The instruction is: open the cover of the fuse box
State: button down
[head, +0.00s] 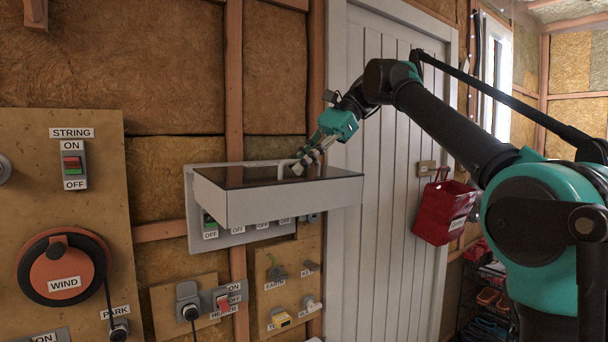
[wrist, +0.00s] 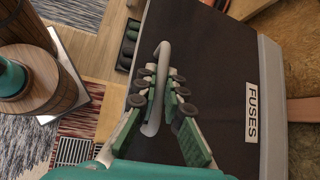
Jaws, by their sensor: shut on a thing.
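The fuse box cover (head: 290,200) is swung up and stands out roughly level from the wall, with its white side wall facing the head camera. Its dark face and FUSES label (wrist: 251,112) show in the wrist view. A grey bar handle (wrist: 153,118) rises from the cover. My gripper (head: 304,161) is above the cover, its green fingers shut on the handle; they also show closed around it in the wrist view (wrist: 160,85). Under the cover, the fuse box backplate (head: 192,222) shows, with a green switch (head: 209,225) and several OFF labels. The upper switches are hidden.
A white door (head: 385,210) stands right of the box, with a red container (head: 443,212) beside it. Below are a socket board (head: 290,285) and a HEATER switch (head: 223,302). At left, a board carries the STRING switch (head: 74,165) and orange WIND reel (head: 62,268).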

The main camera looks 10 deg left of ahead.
jog(key=shift+r, duration=0.3)
jog(key=c, duration=1.6)
grip_release()
jog(key=v, duration=0.7)
jog(key=shift+w+d+r, duration=0.1)
jog(key=shift+w+r, duration=0.1)
